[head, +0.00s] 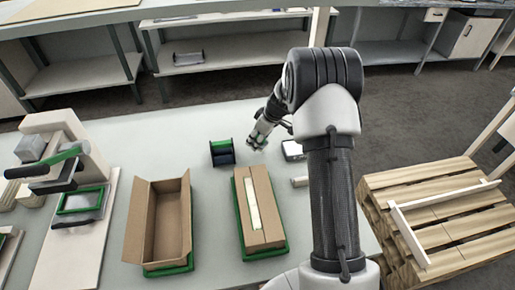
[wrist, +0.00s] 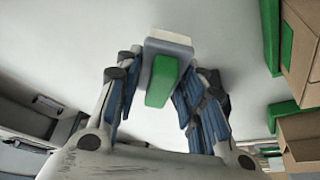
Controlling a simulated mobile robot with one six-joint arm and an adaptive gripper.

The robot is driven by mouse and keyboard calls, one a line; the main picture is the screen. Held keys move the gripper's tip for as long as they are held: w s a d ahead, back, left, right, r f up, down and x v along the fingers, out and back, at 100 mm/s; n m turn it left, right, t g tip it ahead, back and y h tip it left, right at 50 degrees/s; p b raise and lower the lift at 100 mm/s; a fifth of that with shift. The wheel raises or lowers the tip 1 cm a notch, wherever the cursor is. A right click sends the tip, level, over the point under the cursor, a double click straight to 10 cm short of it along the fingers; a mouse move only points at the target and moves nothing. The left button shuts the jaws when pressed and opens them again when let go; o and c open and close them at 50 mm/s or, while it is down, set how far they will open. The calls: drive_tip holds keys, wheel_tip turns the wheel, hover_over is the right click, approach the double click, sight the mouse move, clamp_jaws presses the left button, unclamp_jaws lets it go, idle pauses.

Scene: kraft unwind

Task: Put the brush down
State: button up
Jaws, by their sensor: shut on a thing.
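The brush (wrist: 163,78) shows in the wrist view, with a green handle, a grey body and a pale strip at its far end. My gripper (wrist: 165,92) is shut on it, with blue-padded fingers on both sides of the green handle. In the head view my gripper (head: 257,142) hangs over the pale table (head: 215,125), towards its far side. The brush is small and mostly hidden by my gripper there. I cannot tell whether the brush touches the table.
A dark blue and green holder (head: 222,153) stands just left of my gripper. A small white-topped box (head: 293,150) lies to its right. An open carton (head: 139,222) and a closed, taped carton (head: 239,205) stand on green trays nearer me. A wooden pallet (head: 440,222) is at the right.

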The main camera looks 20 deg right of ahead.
drive_tip(key=shift+f+b, duration=0.45)
drive_tip(key=shift+f, duration=1.6)
drive_tip(key=shift+f, duration=0.15)
drive_tip(key=o, duration=0.9)
drive_tip(key=shift+o, duration=0.2)
